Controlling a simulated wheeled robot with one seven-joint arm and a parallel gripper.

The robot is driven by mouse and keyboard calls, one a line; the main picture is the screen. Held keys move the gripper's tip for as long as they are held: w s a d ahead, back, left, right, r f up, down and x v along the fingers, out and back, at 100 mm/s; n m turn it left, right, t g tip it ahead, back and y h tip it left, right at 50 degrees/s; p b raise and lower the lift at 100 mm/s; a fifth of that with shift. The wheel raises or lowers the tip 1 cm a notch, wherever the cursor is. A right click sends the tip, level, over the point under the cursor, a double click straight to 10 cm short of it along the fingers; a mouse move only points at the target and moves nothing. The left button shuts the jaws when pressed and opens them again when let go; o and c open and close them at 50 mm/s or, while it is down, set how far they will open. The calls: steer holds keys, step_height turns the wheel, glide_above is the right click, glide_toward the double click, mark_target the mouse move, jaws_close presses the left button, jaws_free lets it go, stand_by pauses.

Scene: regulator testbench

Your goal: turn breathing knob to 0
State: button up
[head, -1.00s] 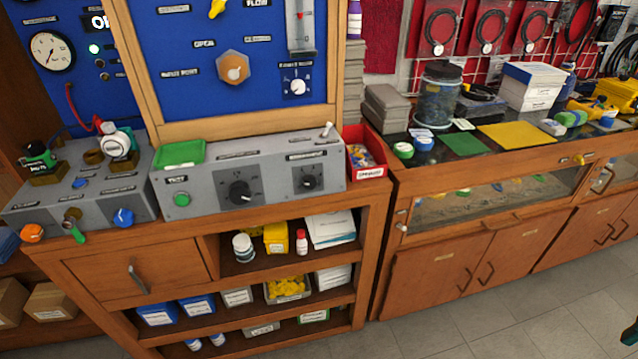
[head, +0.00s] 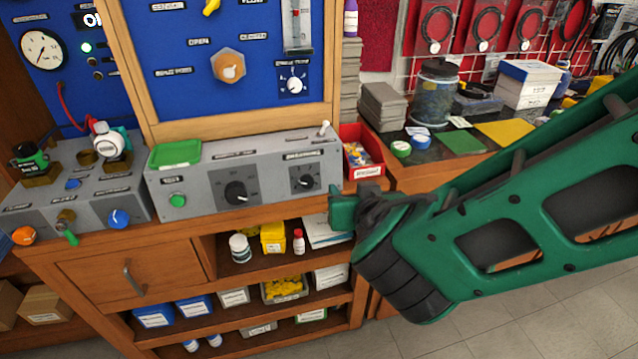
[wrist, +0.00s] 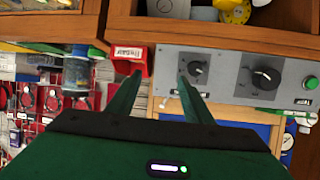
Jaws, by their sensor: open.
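A grey control box (head: 205,196) on the wooden bench carries a large black knob (head: 238,194) and a smaller black knob (head: 305,180) to its right. The labels above both are too blurred to read surely, so I cannot tell for certain which is the breathing knob. My gripper (head: 343,208) is open and empty, just right of and in front of the box's right end. In the wrist view, my gripper (wrist: 160,75) has its right finger overlapping the edge of the smaller knob's plate, close to the smaller knob (wrist: 196,70). The large knob (wrist: 264,77) is farther right.
A red bin (head: 364,158) stands right of the box, close to my gripper; it also shows by the left finger in the wrist view (wrist: 128,58). A green tray (head: 175,153) lies on the box. A toggle (head: 323,129) stands up at its back right corner.

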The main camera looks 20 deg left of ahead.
steer(key=n+y, duration=0.1)
steer(key=y, duration=0.1)
glide_toward(310, 181)
steer(key=s+d, duration=0.1)
steer(key=x, duration=1)
steer(key=shift+a+r, duration=0.1)
steer(key=shift+a, duration=0.3)
steer(key=c, duration=1)
steer(key=shift+d, duration=0.2)
steer(key=shift+c, duration=0.3)
steer(key=shift+w, duration=0.1)
